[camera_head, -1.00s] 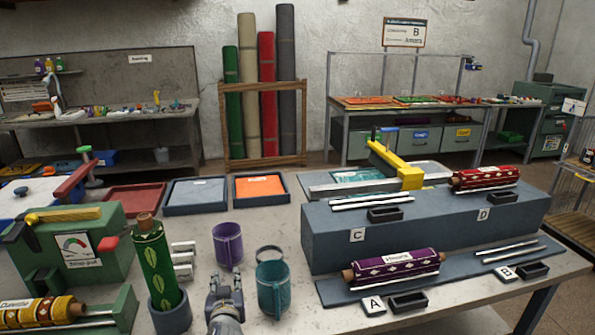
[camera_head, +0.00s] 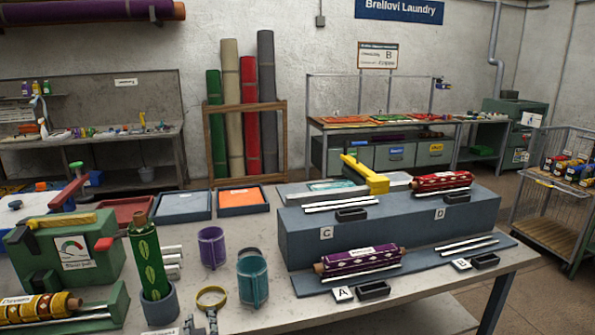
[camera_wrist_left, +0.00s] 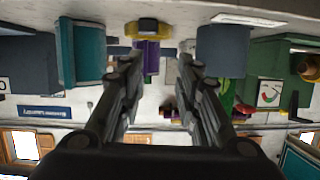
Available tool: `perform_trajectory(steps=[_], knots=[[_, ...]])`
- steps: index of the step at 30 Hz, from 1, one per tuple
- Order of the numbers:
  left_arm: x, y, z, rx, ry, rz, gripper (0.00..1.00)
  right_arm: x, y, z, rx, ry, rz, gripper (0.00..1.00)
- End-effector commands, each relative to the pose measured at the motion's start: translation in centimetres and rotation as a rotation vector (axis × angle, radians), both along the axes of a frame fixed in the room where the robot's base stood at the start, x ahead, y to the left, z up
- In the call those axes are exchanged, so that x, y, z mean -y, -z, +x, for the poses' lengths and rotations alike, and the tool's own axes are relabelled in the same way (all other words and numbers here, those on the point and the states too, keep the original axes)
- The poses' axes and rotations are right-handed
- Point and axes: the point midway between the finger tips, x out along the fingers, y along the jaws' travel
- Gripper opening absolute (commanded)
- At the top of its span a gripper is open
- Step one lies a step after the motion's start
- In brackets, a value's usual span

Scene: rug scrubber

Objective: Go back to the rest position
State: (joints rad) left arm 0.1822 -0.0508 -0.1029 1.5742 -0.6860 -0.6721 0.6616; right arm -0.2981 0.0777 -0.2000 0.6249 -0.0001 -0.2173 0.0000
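My left gripper (camera_head: 206,322) shows at the bottom edge of the head view, in front of a small yellow ring-shaped thing (camera_head: 211,297) on the table. In the left wrist view, which is upside down, my left gripper (camera_wrist_left: 155,65) has its two fingers well apart with nothing between them. The yellow thing (camera_wrist_left: 148,28) and the purple cup (camera_wrist_left: 148,58) lie beyond the fingers. My right gripper is not in view.
A purple cup (camera_head: 212,247) and a teal mug (camera_head: 252,279) stand near the left gripper. A green roll (camera_head: 147,262) leans in a grey holder to the left. A stepped blue-grey stand (camera_head: 390,226) with rolls is at right.

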Motion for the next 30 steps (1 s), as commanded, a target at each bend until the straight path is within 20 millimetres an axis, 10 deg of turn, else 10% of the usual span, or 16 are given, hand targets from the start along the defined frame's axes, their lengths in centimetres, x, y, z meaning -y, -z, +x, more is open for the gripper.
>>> perform_trajectory(steps=[8,16,30], knots=[[-1.6,3.9,-7.3,-0.183,-0.021,-0.009,0.31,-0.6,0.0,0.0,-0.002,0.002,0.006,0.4],[-1.2,7.7,-20.2,-0.498,0.06,-0.031,0.31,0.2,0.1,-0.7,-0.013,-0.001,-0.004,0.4],[2.5,7.6,-35.8,-0.855,0.33,-0.051,0.31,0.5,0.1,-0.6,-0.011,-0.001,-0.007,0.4]])
